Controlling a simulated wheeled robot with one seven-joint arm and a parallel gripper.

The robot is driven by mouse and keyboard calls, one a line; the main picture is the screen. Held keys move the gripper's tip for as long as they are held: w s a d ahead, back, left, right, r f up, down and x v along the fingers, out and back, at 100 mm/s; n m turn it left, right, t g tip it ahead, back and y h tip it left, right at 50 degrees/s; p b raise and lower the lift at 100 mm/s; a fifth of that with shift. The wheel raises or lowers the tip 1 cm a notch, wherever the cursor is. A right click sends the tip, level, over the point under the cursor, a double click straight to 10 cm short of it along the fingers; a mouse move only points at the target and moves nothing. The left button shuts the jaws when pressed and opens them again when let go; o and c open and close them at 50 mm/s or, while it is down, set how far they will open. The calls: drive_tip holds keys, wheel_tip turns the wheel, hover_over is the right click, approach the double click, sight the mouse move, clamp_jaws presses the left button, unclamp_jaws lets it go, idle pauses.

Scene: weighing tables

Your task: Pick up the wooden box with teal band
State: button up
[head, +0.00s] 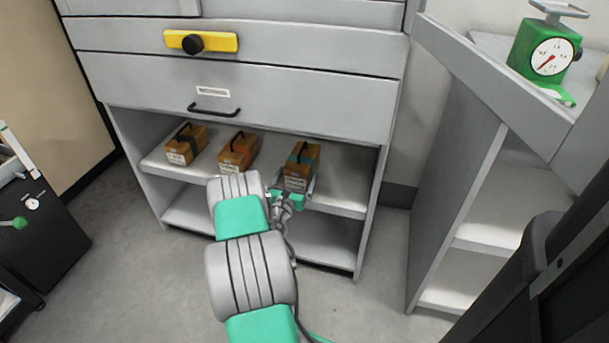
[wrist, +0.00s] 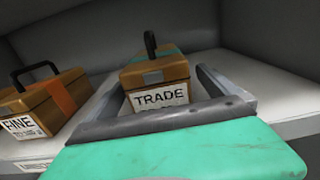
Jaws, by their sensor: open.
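The wooden box with teal band (head: 300,167) stands on the cabinet's upper open shelf, the rightmost of three boxes. It has a dark handle on top and a white label reading TRADE, which shows in the wrist view (wrist: 157,77). My gripper (head: 297,186) is at the front of this box. In the wrist view my open gripper (wrist: 160,88) has one finger on each side of the box's front part, with gaps visible. The lower edge of the label is hidden behind the gripper body. The box rests upright on the shelf.
A box with an orange band (head: 238,152) stands to the left, labelled FINE in the wrist view (wrist: 45,103). A box with a dark band (head: 186,144) is farther left. A drawer (head: 240,100) overhangs the shelf (head: 340,195). A green scale (head: 545,55) stands at right.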

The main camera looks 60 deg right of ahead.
sight(302, 161)
drive_tip(key=d+b, duration=0.1)
drive_tip(key=d, duration=0.1)
drive_tip(key=w+d+b, duration=0.1)
drive_tip(key=d, duration=0.2)
drive_tip(key=shift+d+f, duration=0.1)
drive_tip(key=shift+w+d, duration=0.15)
drive_tip(key=shift+d, duration=0.2)
drive_tip(key=shift+c, duration=0.3)
